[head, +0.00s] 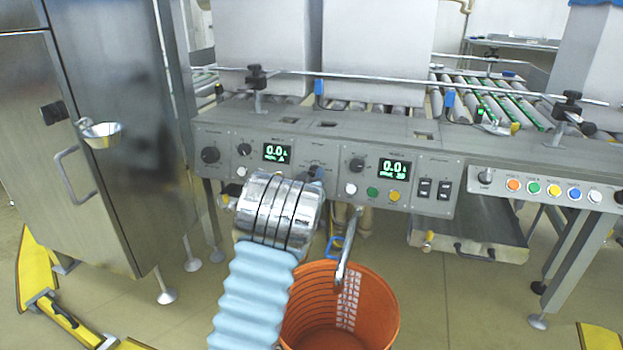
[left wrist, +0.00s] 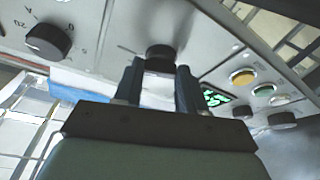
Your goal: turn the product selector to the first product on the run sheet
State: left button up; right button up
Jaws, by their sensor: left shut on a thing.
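My left gripper (left wrist: 160,80) is shut on a dark round knob (left wrist: 160,52) on the grey control panel, one finger on each side of it. In the head view my left arm comes up from below, and its gripper (head: 314,174) meets the panel between two green displays. The knob's markings are hidden or too small to read, so I cannot tell its setting. The left display (head: 277,152) reads 0.0 with a small line below; it also shows in the left wrist view (left wrist: 215,98). I see no run sheet. My right gripper is out of view.
A second display (head: 394,169) and another knob (head: 357,165) are to the right, with white, green and yellow buttons below. An orange bin (head: 385,315) stands below the panel. A steel cabinet (head: 100,150) is at left; a roller conveyor (head: 490,95) lies behind.

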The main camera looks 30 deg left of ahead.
pick_arm(q)
jog(key=shift+f+n+g+y+b, duration=0.15)
jog(key=shift+n+g+y+b, duration=0.2)
jog(key=shift+n+b, duration=0.45)
jog(key=shift+d+n+g+y, duration=0.1)
jog(key=shift+n+g+y, duration=0.15)
jog(key=shift+n, duration=0.95)
jog(key=n, duration=0.2)
jog(key=n+g, duration=0.1)
jog(key=shift+w+d+r+y, duration=0.1)
jog(key=shift+r+y, duration=0.15)
jog(key=shift+y, duration=0.15)
jog(key=n, duration=0.1)
jog(key=n+g, duration=0.1)
jog(key=n, duration=0.2)
jog(key=shift+r+p, duration=0.25)
jog(key=shift+p, duration=0.15)
jog(key=shift+w+n+g+p, duration=0.1)
jog(key=shift+n+g+p, duration=1)
jog(key=shift+n, duration=1.2)
jog(key=shift+d, duration=0.1)
jog(key=o, duration=1.1)
jog(key=shift+c, duration=0.2)
